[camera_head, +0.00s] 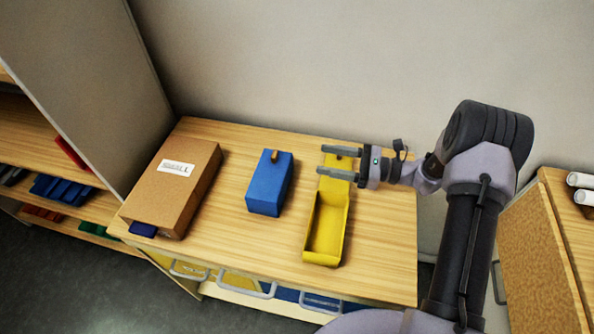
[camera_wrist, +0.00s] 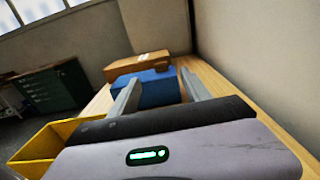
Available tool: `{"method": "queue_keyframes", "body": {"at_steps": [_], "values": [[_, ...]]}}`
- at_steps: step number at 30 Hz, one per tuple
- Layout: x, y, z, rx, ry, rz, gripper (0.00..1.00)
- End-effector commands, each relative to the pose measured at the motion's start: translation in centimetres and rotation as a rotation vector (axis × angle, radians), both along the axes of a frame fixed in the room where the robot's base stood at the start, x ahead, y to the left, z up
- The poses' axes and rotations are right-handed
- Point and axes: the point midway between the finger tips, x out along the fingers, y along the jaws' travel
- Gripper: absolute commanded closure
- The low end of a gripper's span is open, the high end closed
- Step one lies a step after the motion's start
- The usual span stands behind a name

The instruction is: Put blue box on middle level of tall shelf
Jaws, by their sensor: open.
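The blue box (camera_head: 268,186) stands on the wooden table, between the cardboard box and the yellow bin. In the wrist view the blue box (camera_wrist: 158,88) lies ahead, seen between my two fingers. My gripper (camera_head: 340,161) is open and empty, over the back end of the yellow bin, to the right of the blue box and apart from it. In the wrist view my gripper's fingers (camera_wrist: 160,92) point towards the blue box. The tall shelf (camera_head: 60,165) stands at the left, with wooden boards; only part of it shows, and coloured items lie on its boards.
The cardboard box (camera_head: 172,188) is left of the blue box, with a small blue thing at its front. The yellow bin (camera_head: 327,222) is right of it. Drawers with handles sit under the tabletop (camera_head: 250,245). A wall (camera_head: 330,70) rises behind. Another cabinet (camera_head: 540,250) is at the right.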

Motion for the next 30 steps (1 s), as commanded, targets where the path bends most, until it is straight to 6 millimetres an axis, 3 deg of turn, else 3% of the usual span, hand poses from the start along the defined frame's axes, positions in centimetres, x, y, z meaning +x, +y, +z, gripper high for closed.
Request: {"method": "queue_keyframes", "body": {"at_steps": [2,12,17,24,30], "values": [[0.3,0.8,-0.5,0.013,0.008,-0.008,0.44],[1.4,10.3,-0.6,0.01,0.008,-0.004,0.44],[1.8,12.2,-0.6,0.01,0.008,-0.005,0.44],[2.2,16.6,-1.4,0.01,0.007,-0.004,0.44],[2.3,17.2,-1.2,0.009,0.009,-0.006,0.44]]}}
